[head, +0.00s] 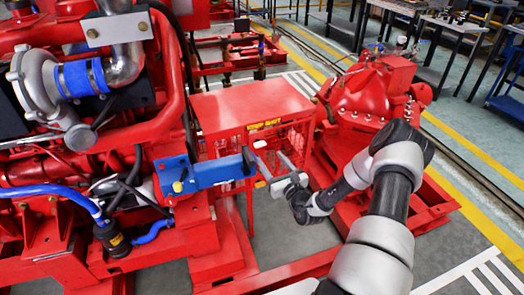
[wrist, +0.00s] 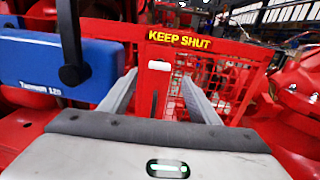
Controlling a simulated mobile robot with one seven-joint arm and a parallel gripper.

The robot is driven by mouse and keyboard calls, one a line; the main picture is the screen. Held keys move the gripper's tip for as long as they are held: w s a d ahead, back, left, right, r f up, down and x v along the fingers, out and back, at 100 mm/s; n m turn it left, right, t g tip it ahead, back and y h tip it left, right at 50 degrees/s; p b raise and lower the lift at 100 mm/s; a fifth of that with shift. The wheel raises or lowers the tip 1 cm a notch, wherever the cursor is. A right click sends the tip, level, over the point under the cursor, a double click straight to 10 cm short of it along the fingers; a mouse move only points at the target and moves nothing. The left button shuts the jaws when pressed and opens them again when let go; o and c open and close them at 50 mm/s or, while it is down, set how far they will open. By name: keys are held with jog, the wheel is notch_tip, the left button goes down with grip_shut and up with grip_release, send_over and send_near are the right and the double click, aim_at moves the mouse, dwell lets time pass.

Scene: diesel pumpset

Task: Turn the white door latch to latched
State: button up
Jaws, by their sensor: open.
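The white door latch (wrist: 159,66) is on the red guard door (wrist: 208,68), below the yellow "KEEP SHUT" label (wrist: 180,39). The latch appears small in the head view (head: 260,144), near my fingertips. My gripper (wrist: 159,78) is open, with one grey finger on each side of the latch in the wrist picture. It also shows in the head view (head: 268,157), in front of the cage. I cannot tell whether the fingers touch the latch.
A blue box (head: 190,174) with a black knob projects close to the left of my gripper, and also shows in the wrist view (wrist: 60,72). The red engine (head: 90,180) fills the left. A red pump (head: 372,90) stands right. Grey floor (head: 285,235) lies below my gripper.

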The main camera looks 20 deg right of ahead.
aim_at(261, 146)
jog(key=w, duration=0.2)
jog(key=w+b, duration=0.1)
jog(key=w, duration=0.5)
jog(key=shift+w+a+b, duration=0.1)
jog(key=shift+a+b, duration=0.2)
jog(key=shift+a, duration=0.1)
jog(key=shift+c, duration=0.2)
jog(key=c, duration=1)
